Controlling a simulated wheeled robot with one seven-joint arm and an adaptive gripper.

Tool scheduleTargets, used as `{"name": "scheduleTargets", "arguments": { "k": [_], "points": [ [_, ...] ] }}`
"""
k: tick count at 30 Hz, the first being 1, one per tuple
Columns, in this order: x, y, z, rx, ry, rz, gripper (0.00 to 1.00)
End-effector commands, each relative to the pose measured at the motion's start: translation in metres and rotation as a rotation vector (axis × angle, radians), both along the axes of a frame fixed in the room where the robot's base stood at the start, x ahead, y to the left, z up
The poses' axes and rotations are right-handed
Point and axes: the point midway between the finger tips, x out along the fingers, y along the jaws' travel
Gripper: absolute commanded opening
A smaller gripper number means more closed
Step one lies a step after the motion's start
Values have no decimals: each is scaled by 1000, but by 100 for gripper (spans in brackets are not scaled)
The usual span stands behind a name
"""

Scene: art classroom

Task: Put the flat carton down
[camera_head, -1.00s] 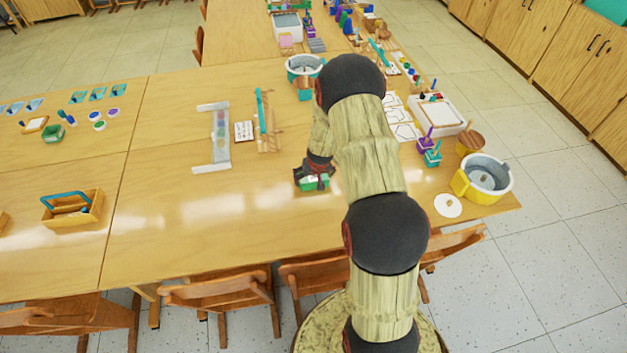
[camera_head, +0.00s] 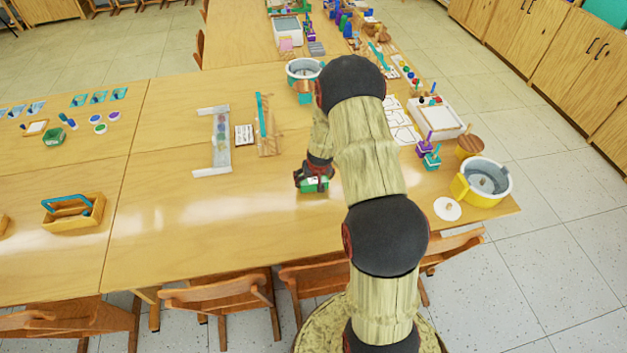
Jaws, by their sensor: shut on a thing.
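The flat carton (camera_head: 315,186) is a small green box with a white patch on it. It shows at my gripper, low over or on the bare tabletop; I cannot tell whether it touches the wood. My gripper (camera_head: 313,179) is black and red, points down, and is shut on the carton. The gripper hides part of the carton, and my arm covers the table just right of it. The wooden table (camera_head: 230,230) is broad and clear around the carton's left and front.
A yellow pot (camera_head: 482,182) and white lid (camera_head: 447,208) are at the right. Chairs (camera_head: 222,297) line the front edge.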

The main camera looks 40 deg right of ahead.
Motion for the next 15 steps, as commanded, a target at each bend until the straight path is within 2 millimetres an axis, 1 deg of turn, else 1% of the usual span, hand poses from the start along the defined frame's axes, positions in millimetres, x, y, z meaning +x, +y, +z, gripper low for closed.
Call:
{"name": "scheduleTargets", "arguments": {
  "k": [1,5,8,15],
  "points": [
    [1,-1,10,-2,-3,1,53],
    [-1,0,29,-2,-3,1,53],
    [-12,6,40,-2,-3,1,53],
    [-43,21,82,-1,-3,0,53]
  ]
}}
